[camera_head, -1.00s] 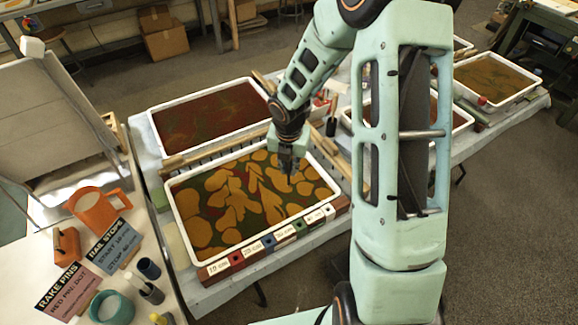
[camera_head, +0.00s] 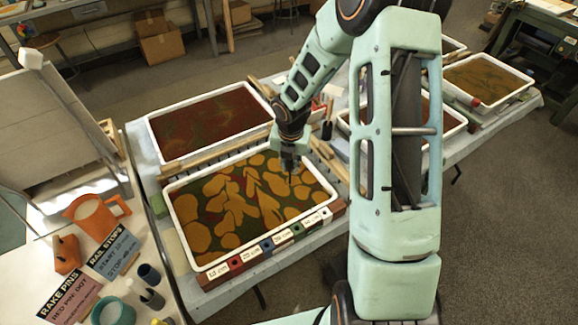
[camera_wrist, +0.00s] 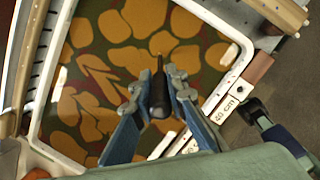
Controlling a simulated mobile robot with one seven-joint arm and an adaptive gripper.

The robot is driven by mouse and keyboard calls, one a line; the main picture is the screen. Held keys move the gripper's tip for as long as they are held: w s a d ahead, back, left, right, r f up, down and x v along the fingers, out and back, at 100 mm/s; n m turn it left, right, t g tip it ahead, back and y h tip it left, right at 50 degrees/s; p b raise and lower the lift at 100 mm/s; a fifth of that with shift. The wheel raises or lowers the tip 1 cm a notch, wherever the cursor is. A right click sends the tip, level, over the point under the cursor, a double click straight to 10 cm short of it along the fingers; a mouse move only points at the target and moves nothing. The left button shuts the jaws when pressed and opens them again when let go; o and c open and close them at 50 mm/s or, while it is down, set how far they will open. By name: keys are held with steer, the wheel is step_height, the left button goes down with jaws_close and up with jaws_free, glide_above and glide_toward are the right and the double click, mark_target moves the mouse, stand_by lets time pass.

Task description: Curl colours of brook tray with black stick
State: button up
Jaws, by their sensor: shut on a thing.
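The near white tray (camera_head: 182,243) holds dark green liquid with orange blotches and some red patches. A row of leaf-shaped orange marks lies in its middle. No tray name is readable, so I cannot tell whether it is the brook tray. My gripper (camera_head: 289,162) is over the tray's right part and points down. It is shut on a thin black stick (camera_wrist: 159,72), which also shows below the fingers in the head view (camera_head: 290,180). The stick's tip is over the colours; I cannot tell whether it touches the liquid.
A scale with coloured blocks (camera_head: 267,246) runs along the tray's front edge. A wooden rail (camera_head: 330,158) runs along the right. A dark red tray (camera_head: 155,137) stands behind. Orange jug (camera_head: 90,215), signs (camera_head: 113,252) and cups crowd the left table.

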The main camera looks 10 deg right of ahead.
steer(key=shift+w+d, duration=0.4)
steer(key=shift+w, duration=0.1)
steer(key=shift+p, duration=0.3)
steer(key=shift+w+a+p, duration=0.1)
steer(key=shift+w+p, duration=0.25)
steer(key=shift+w, duration=0.7)
steer(key=shift+w+a, duration=0.1)
steer(key=shift+w, duration=0.05)
steer(key=shift+w+a, duration=0.45)
steer(key=shift+w, duration=0.25)
steer(key=shift+a, duration=0.1)
